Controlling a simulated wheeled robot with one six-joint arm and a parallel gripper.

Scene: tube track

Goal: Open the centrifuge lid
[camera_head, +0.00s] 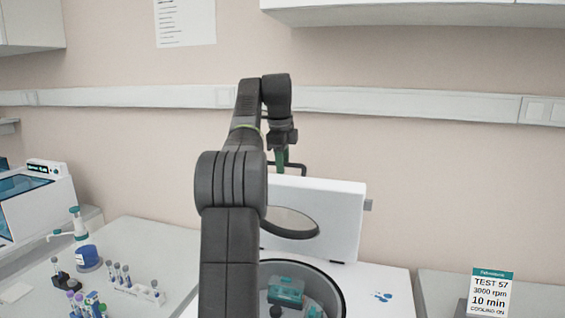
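The centrifuge (385,280) is a white machine on the bench, right of centre. Its white lid (335,215) stands raised and roughly upright at the back, with a round dark-rimmed disc on its inner side. The round bowl below is uncovered and shows a teal rotor bucket (286,290). My gripper (287,170) is at the lid's upper left edge, pointing down. Its two dark fingers look spread apart, with nothing seen between them. Whether it touches the lid cannot be told. My arm hides the left part of the centrifuge.
A sign (490,293) reading "TEST 57, 3000 rpm, 10 min, cooling on" stands at right. Tube racks (135,288) and a blue bottle dispenser (87,256) stand on the left bench. A wall rail (400,102) runs behind; a cabinet (420,12) hangs above.

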